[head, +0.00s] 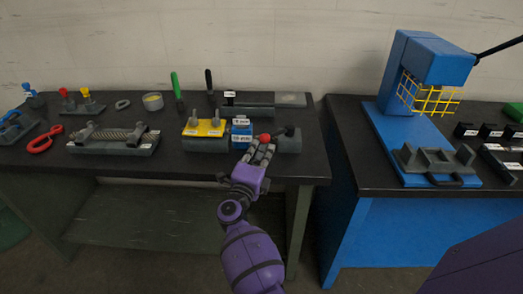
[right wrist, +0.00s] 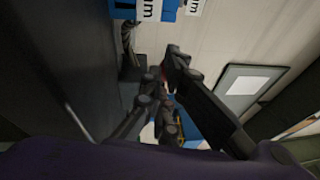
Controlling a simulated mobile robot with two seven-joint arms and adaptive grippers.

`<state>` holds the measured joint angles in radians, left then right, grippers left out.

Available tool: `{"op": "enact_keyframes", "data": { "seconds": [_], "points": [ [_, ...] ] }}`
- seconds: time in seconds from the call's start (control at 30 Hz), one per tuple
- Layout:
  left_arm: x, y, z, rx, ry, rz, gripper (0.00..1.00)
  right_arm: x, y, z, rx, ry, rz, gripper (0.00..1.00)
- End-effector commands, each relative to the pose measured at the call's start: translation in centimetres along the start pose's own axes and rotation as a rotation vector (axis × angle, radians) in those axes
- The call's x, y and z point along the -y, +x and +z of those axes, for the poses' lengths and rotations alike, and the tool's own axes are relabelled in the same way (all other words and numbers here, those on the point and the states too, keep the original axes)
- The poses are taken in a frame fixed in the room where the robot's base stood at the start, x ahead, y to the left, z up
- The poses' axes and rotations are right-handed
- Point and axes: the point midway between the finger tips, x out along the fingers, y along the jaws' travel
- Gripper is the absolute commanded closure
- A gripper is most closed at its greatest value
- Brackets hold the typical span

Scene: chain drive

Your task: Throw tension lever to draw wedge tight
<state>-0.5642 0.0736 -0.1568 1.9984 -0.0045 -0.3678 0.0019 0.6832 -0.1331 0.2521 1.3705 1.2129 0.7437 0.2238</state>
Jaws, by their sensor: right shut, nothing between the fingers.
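A red knob (head: 265,138), which may belong to the tension lever, shows at the tips of my right gripper (head: 262,150). The gripper's dark fingers look shut and empty. In the right wrist view a small patch of red (right wrist: 164,73) shows by the fingers of that gripper (right wrist: 165,85); I cannot tell whether they touch it. A grey block (head: 290,142) with a black knob (head: 289,130) stands just to the right. Blue labelled blocks (head: 241,130) stand to the left, beside a yellow plate (head: 203,128) with two grey pegs. I cannot make out the wedge for certain. My left gripper is not in view.
A grey fixture with a chain-like strip (head: 115,140) and red-handled pliers (head: 45,139) lie further left. Green (head: 176,85) and black (head: 209,82) handles stand behind. A blue press (head: 425,70) stands on the separate right table. The front right corner of the dark bench is clear.

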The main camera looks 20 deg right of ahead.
Motion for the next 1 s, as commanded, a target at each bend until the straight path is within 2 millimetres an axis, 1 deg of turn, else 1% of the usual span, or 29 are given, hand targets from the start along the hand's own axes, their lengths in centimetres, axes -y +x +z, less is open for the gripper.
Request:
{"op": "enact_keyframes", "data": {
  "seconds": [0.23, 0.4, 0.8, 1.0],
  "points": [
    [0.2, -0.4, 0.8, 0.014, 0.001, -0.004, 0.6, 0.2, 0.1, -0.1, -0.002, 0.001, -0.005, 1.0],
    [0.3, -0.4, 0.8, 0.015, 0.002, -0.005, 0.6, 0.3, 0.1, -0.1, -0.002, 0.001, -0.005, 1.0],
    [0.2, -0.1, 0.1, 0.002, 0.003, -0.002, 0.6, 0.3, 0.1, -0.1, -0.002, 0.001, -0.006, 1.0],
    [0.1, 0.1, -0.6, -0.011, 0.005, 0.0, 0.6, -0.1, -0.4, -0.2, -0.001, 0.0, -0.003, 1.0]
  ]
}}
